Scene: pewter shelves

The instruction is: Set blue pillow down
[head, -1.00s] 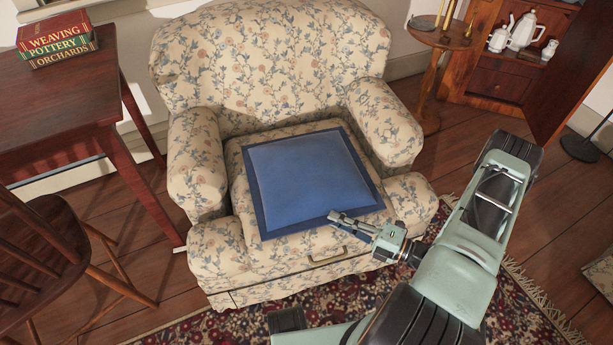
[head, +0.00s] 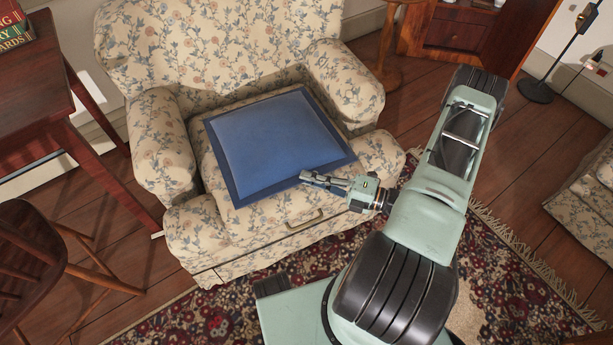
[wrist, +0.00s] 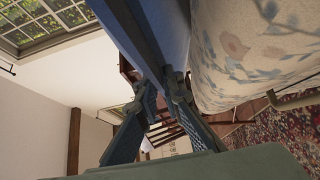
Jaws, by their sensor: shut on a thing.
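The blue pillow (head: 268,143) is square with a darker blue border. In the head view it lies over the seat of the floral armchair (head: 190,225). In the wrist view the pillow (wrist: 170,25) runs up from between my gripper's fingers (wrist: 160,85), beside the floral upholstery (wrist: 250,50). A thin gap or contact under the pillow cannot be told apart here.
A wooden table (head: 40,100) with books (head: 12,32) and a wooden chair (head: 35,255) stand at left. A patterned rug (head: 500,270) lies in front of the armchair. A floor lamp base (head: 535,90) and another floral seat (head: 590,195) are at right.

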